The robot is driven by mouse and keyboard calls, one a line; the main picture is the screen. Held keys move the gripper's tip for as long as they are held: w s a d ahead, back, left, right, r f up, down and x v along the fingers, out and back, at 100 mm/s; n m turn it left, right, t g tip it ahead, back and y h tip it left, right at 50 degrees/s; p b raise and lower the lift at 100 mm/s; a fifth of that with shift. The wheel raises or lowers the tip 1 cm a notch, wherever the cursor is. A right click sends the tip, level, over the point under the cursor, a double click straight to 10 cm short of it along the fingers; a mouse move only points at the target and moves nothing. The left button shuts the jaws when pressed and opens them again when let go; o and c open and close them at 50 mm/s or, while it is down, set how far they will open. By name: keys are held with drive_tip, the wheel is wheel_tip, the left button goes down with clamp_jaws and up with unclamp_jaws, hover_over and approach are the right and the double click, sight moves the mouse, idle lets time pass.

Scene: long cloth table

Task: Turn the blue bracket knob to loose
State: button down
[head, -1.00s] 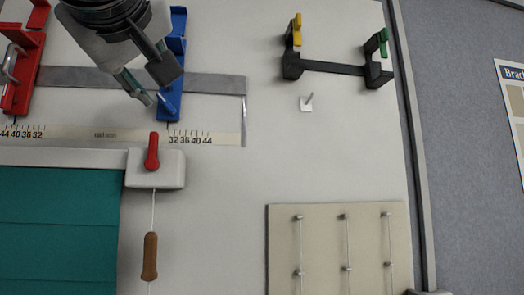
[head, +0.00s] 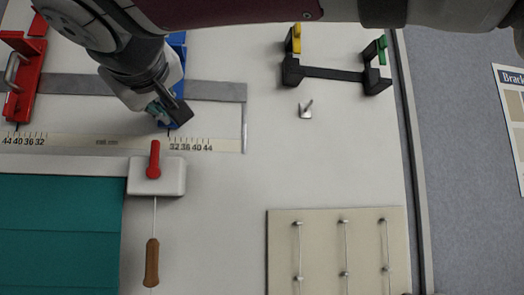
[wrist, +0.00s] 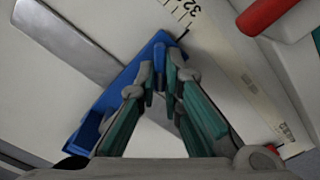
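The blue bracket (head: 178,40) stands on the board at the upper left of the head view, mostly hidden behind my arm. In the wrist view the blue bracket (wrist: 98,115) runs diagonally up to the fingertips. My gripper (head: 166,112) is at the bracket's lower end, near the right-hand scale. In the wrist view my gripper (wrist: 161,68) has its fingertips close together, with a narrow strip of blue between and behind them. I cannot tell whether they touch it. The knob cannot be made out apart from the bracket.
A red bracket (head: 22,78) stands at far left. A red lever on a white block (head: 172,178) sits just below my gripper. A black holder (head: 333,67) with yellow and green ends is at upper right.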

idle(0.4)
drive_tip(key=n+p, duration=0.2)
drive_tip(key=n, duration=0.2)
drive_tip(key=shift+n, duration=0.3)
drive_tip(key=shift+a+f+n+p, duration=0.1)
drive_tip(key=shift+n+p, duration=0.5)
drive_tip(key=shift+n, duration=0.5)
drive_tip(key=shift+a+f+n+p, duration=0.1)
drive_tip(key=shift+n+p, duration=0.5)
drive_tip(key=shift+n, duration=0.5)
drive_tip(key=c, duration=1.7)
unclamp_jaws()
drive_tip(key=shift+v, duration=4.05)
